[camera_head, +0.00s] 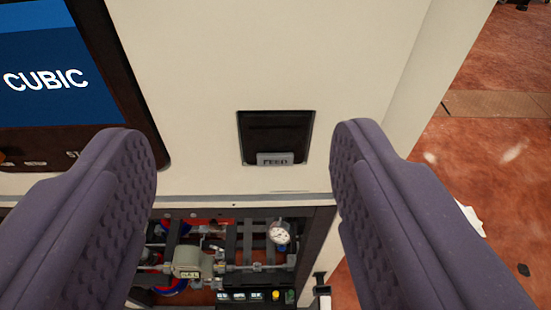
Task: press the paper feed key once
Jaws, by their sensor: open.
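The paper feed key (275,159) is a small grey key marked FEED. It sits at the lower edge of a dark recessed slot (276,128) in the cream front panel (265,55). My gripper (247,150) is open and empty, with one purple ribbed finger on each side of the picture. The key lies between the two fingers in the picture, a little right of the middle. No finger covers the key. I cannot tell how far the fingertips are from the panel.
A blue screen (45,75) reading CUBIC is at the upper left. Below the panel, an open bay shows pipes, a pressure gauge (279,233) and a control strip with a yellow button (276,295).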

